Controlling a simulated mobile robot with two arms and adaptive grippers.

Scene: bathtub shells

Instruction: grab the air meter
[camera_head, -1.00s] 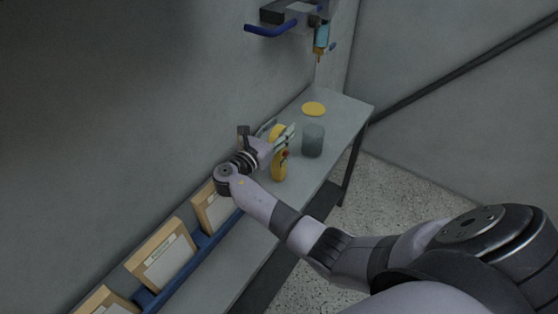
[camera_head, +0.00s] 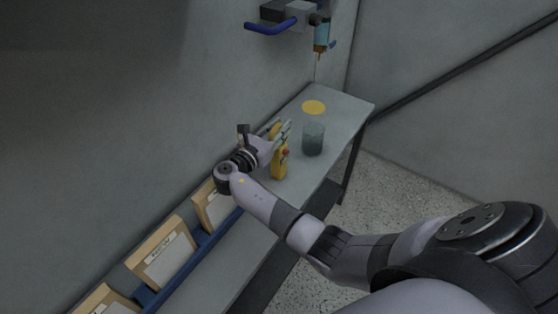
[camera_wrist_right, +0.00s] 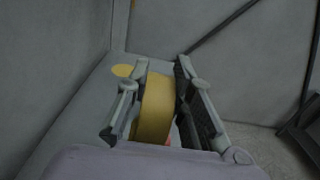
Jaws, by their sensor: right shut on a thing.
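The air meter looks like a yellow upright device (camera_head: 279,168) with a small red part on its side. It stands on or just above the grey table, by the wall. My right gripper (camera_head: 283,137) is around its upper part. In the right wrist view, the yellow body (camera_wrist_right: 155,108) sits between the two fingers of the right gripper (camera_wrist_right: 160,105), which are shut on it. A bit of red shows below it there. The lower end of the meter is partly hard to make out. My left gripper is not in view.
A grey-green cup (camera_head: 313,139) stands just right of the meter. A yellow disc (camera_head: 314,107) lies farther back on the table (camera_head: 345,110). Framed boards (camera_head: 165,256) stand in a blue rack (camera_head: 212,240) along the wall. A blue-handled fixture (camera_head: 272,27) hangs above.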

